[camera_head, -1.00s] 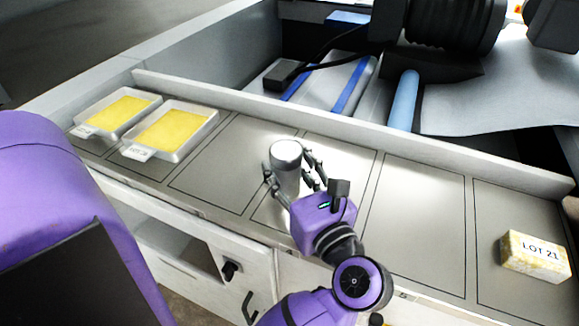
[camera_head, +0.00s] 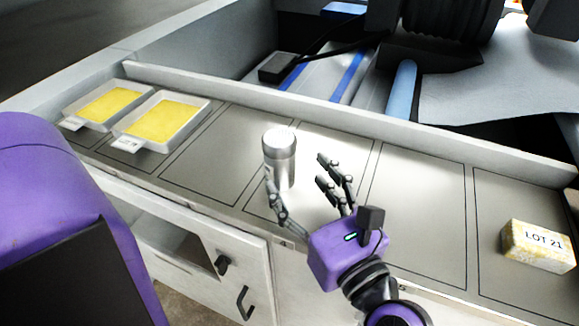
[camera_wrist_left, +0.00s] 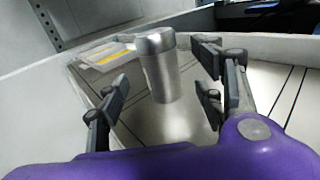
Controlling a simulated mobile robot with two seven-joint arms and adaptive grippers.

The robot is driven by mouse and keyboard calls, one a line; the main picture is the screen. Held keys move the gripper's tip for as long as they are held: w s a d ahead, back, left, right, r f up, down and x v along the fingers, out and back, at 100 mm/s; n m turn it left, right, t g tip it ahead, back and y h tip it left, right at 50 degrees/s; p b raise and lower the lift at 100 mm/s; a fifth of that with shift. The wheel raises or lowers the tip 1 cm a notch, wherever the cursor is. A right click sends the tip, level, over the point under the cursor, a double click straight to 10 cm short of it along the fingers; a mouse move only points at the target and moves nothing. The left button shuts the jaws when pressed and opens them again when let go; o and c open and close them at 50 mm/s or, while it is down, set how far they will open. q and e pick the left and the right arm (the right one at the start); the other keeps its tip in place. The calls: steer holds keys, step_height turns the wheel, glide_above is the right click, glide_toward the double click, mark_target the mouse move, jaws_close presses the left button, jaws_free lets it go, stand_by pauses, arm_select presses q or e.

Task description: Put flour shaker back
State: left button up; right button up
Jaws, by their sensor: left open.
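The flour shaker (camera_head: 280,160) is a silver metal cylinder with a lighter lid. It stands upright on the grey counter (camera_head: 226,150), in a marked rectangle near the middle. In the left wrist view the shaker (camera_wrist_left: 160,72) shows beyond and between the spread fingers. My left gripper (camera_head: 296,176) is open, on the near right side of the shaker. One finger overlaps the shaker's lower edge in the head view; I cannot tell whether it touches. The other fingers stand clear to the right. My right gripper is not in view.
Two trays with yellow contents, one of them here (camera_head: 143,139), sit at the counter's left end. A yellowish block labelled LOT 21 (camera_head: 538,247) lies at the right end. A raised ledge (camera_head: 330,117) runs behind the counter.

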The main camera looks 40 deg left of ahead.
arm_select(q)
steer(key=v, duration=0.4)
steer(key=shift+f+b, duration=0.1)
steer(key=shift+b, duration=0.3)
steer(key=shift+s+d, duration=0.15)
steer(key=shift+d, duration=0.05)
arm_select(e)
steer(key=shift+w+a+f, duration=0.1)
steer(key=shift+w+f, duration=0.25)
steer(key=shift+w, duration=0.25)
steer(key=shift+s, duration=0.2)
